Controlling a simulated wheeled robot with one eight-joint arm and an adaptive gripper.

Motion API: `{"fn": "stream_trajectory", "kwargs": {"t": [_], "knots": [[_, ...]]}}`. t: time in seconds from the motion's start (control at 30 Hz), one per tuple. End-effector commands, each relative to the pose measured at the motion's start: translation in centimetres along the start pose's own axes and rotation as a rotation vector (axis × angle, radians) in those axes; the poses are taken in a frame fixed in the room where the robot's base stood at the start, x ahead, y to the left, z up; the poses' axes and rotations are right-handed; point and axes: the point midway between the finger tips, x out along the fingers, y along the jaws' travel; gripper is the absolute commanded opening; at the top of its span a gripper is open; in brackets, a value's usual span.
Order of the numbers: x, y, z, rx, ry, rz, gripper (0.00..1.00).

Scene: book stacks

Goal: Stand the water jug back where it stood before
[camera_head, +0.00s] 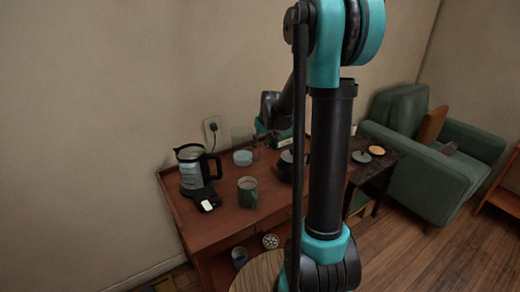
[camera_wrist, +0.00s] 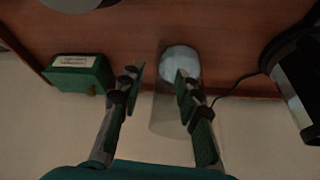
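The water jug (camera_head: 243,157) is a clear vessel with pale blue water in its bottom. It stands upright at the back of the wooden table, near the wall. In the wrist view the jug (camera_wrist: 181,62) shows as a pale blue patch with a faint clear body. My gripper (camera_wrist: 160,76) is open, its two fingers apart. The right finger overlaps the jug in that view, and a gap shows between the left finger and the jug. I see no firm hold on it. In the head view my arm hides part of the table to the jug's right.
A kettle (camera_head: 192,169) stands left of the jug, its cord running to a wall socket (camera_head: 212,129). A green mug (camera_head: 247,191) is in front. A dark pot (camera_head: 286,166) sits to the right. A green box (camera_wrist: 80,74) is left in the wrist view.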

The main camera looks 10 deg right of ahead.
Motion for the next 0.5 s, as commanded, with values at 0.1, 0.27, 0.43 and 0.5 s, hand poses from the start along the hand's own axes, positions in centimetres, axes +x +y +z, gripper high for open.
{"fn": "stream_trajectory", "kwargs": {"t": [0.1,0.27,0.43,0.5], "knots": [[-2.1,0.0,0.0,0.000,0.000,0.000,0.33],[-4.3,0.0,0.0,0.000,0.000,0.000,0.33],[-5.7,0.0,0.0,0.000,0.000,0.000,0.33],[-6.0,0.0,0.1,0.000,0.000,0.000,0.33]]}}
